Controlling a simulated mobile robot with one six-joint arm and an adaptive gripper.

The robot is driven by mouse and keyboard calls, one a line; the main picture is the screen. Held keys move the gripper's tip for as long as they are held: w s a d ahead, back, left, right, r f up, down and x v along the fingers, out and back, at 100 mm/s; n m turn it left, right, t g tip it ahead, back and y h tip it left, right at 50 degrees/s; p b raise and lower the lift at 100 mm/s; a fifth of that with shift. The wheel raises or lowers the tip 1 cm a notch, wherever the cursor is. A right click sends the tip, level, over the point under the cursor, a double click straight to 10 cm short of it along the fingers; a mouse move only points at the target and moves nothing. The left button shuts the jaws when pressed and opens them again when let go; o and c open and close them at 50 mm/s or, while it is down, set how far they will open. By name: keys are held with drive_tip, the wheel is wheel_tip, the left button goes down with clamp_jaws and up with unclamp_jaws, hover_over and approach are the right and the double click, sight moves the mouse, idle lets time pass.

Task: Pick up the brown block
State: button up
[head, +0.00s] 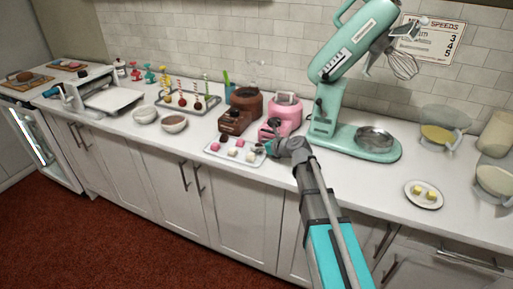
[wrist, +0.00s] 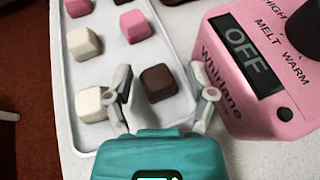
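The brown block (wrist: 159,83) is a dark, rounded cube on the right side of a white tray (wrist: 150,40), close to its right rim. In the wrist view my gripper (wrist: 162,92) is open, with one finger on each side of the block. The left finger is near the block's left side; the right finger is over the tray's right edge. I cannot tell whether either finger touches the block. In the head view my gripper (head: 266,147) is at the right end of the tray (head: 219,156), and the brown block is hidden behind it or too small to tell.
A pink melter (wrist: 250,85) reading OFF stands right beside the tray and my right finger. Pink (wrist: 135,25) and white blocks (wrist: 90,104) share the tray. In the head view a brown melter (head: 240,110) and green stand mixer (head: 335,90) stand behind. The counter's front edge is close.

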drive_tip(key=c, duration=0.7)
drive_tip(key=shift+r, duration=0.15)
wheel_tip(320, 180, up, 3)
drive_tip(key=p, duration=0.3)
drive_tip(key=s+r+p, duration=0.2)
drive_tip(key=r+p, duration=0.1)
drive_tip(key=s+d+r+p, duration=0.1)
drive_tip(key=s+r+p, duration=0.2)
drive_tip(key=shift+s+d+r+p, duration=0.1)
drive_tip(key=shift+d+r+p, duration=0.1)
drive_tip(key=shift+p, duration=0.15)
clamp_jaws()
drive_tip(key=s+d+r+p, duration=0.2)
drive_tip(key=s+r+p, duration=0.1)
drive_tip(key=s, duration=0.5)
drive_tip(key=shift+s+r, duration=0.15)
drive_tip(key=shift+s, duration=0.05)
drive_tip(key=shift+d, duration=0.1)
drive_tip(key=shift+w, duration=0.1)
